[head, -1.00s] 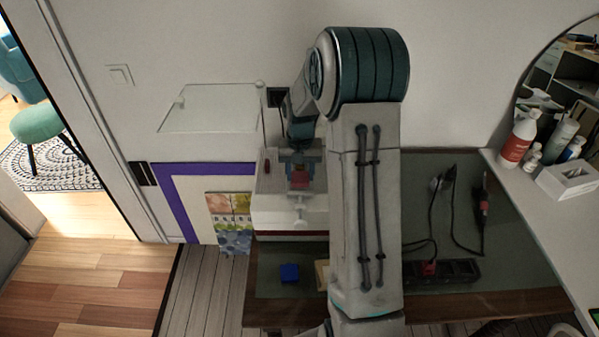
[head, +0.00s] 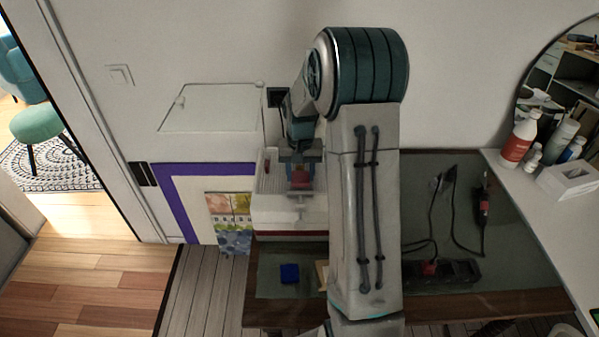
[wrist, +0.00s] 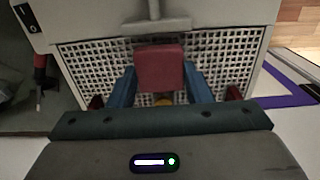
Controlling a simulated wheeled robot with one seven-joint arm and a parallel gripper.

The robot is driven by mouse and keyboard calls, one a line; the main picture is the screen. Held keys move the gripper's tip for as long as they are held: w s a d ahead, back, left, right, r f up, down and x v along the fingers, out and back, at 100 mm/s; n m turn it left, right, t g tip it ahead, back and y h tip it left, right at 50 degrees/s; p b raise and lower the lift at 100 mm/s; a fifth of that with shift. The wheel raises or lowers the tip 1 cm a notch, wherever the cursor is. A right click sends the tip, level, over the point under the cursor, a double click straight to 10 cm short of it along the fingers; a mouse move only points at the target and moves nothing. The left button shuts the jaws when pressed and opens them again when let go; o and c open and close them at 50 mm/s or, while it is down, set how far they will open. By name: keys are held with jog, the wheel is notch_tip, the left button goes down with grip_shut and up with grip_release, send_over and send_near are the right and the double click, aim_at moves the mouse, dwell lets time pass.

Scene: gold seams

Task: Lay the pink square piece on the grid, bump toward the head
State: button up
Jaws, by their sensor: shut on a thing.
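The pink square piece (wrist: 159,68) looks dull red in the wrist view, held between the two blue fingers of my gripper (wrist: 160,85). It also shows in the head view (head: 300,174), below my gripper (head: 300,165). The grid (wrist: 235,55) is a white perforated plate on a white device, and the piece is over its middle. I cannot tell whether the piece touches the grid. The device's pale head (wrist: 155,24) is just beyond the piece in the wrist view. I cannot make out the bump. A small yellow-orange thing (wrist: 162,99) shows at the piece's near edge.
Dark red bits (wrist: 97,101) (wrist: 233,93) lie at both sides of the grid. A blue block (head: 289,273) sits on the table (head: 268,260) in front of the device. A power strip (head: 445,272) with cables is at the right. A wall is behind.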

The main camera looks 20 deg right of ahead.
jog(key=shift+f+b, duration=0.7)
jog(key=shift+f, duration=0.2)
dwell(0.4)
jog(key=o, duration=1.1)
jog(key=shift+r, duration=0.1)
jog(key=shift+r+p, duration=2.3)
jog(key=shift+r, duration=1.1)
jog(key=shift+r, duration=0.1)
